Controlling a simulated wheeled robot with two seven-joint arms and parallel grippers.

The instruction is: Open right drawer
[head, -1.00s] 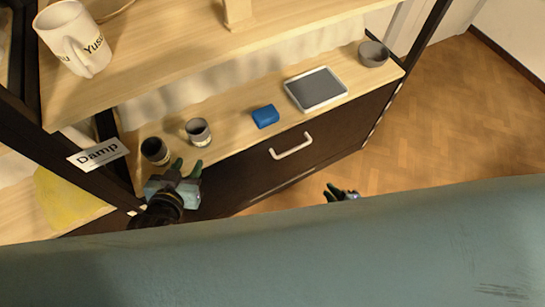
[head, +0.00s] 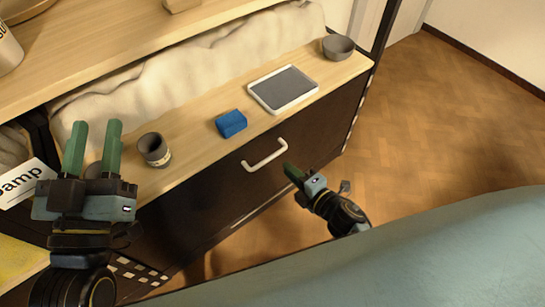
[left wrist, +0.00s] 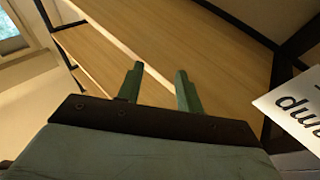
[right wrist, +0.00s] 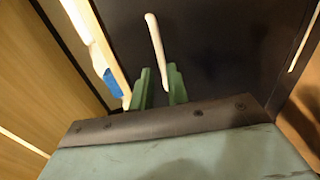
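The dark drawer front (head: 225,190) sits under the wooden top and looks closed. Its pale bar handle (head: 265,156) also shows in the right wrist view (right wrist: 155,45). My right gripper (head: 290,170) is in front of the drawer, just below the handle's right end in the head view. In the right wrist view its fingers (right wrist: 158,75) are open, with the handle's lower end lined up between them; I cannot tell if they touch it. My left gripper (head: 95,125) is open and empty, raised at the left; its fingers show in the left wrist view (left wrist: 160,75).
On the wooden top stand a grey cup (head: 154,150), a blue block (head: 231,123), a white-rimmed tablet-like tray (head: 284,88) and a grey bowl (head: 338,46). Another cup is mostly hidden behind my left gripper. A sign (head: 25,183) hangs at left. The parquet floor (head: 430,130) at right is clear.

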